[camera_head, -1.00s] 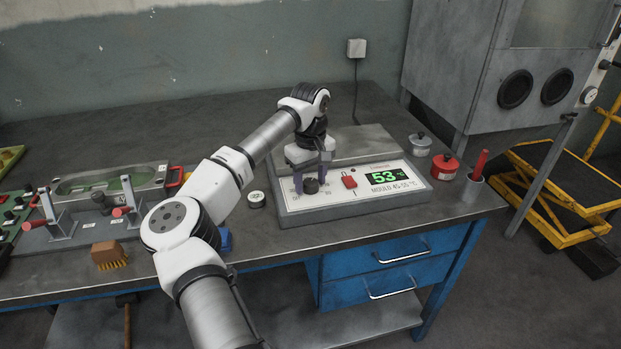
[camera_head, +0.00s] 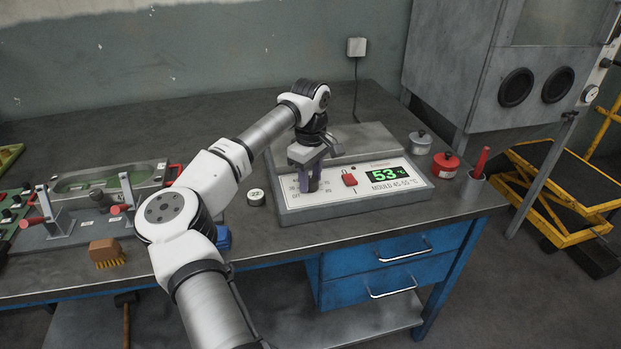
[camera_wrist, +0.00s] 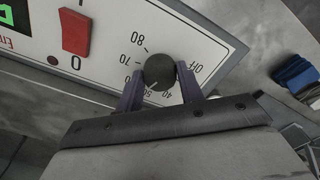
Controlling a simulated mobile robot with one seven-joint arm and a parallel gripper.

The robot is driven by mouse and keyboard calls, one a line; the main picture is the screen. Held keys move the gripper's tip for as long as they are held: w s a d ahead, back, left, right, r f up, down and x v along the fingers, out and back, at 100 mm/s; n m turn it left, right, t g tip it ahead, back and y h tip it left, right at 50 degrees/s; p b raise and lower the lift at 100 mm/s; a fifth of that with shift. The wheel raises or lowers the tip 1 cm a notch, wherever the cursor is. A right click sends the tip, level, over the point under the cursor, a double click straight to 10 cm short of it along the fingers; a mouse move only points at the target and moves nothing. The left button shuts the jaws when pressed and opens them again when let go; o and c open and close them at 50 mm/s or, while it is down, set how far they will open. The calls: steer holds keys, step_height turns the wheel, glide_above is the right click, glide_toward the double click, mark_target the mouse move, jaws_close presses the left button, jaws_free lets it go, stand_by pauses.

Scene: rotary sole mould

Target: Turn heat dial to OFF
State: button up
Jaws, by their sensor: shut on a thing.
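The heat dial (camera_wrist: 159,71) is a dark round knob on the white front panel (camera_wrist: 108,30) of the heater unit. In the wrist view the scale around it reads OFF, 40, 50, 60, 70 and 80. A small pale mark on the knob appears to point near 50. My gripper (camera_wrist: 161,75) has its two purple fingers on opposite sides of the knob, shut on it. In the head view my gripper (camera_head: 309,180) comes down from above and hides the dial. The green display (camera_head: 386,174) reads 53 °C.
A red rocker switch (camera_wrist: 75,32) sits beside the dial; it also shows in the head view (camera_head: 349,180). A round dial-like puck (camera_head: 256,197) lies left of the unit. Red and grey pots (camera_head: 445,164) stand to its right. A brush (camera_head: 107,252) lies at front left.

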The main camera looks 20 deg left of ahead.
steer(key=n+b, duration=0.1)
steer(key=n, duration=0.6)
steer(key=shift+n, duration=0.3)
steer(key=n+b, duration=0.1)
steer(key=n, duration=0.5)
steer(key=n+b, duration=0.1)
steer(key=n, duration=0.6)
steer(key=shift+n, duration=0.3)
steer(key=n+b, duration=0.1)
steer(key=n, duration=0.2)
steer(key=shift+n, duration=1.9)
steer(key=shift+r, duration=0.1)
steer(key=o, duration=1)
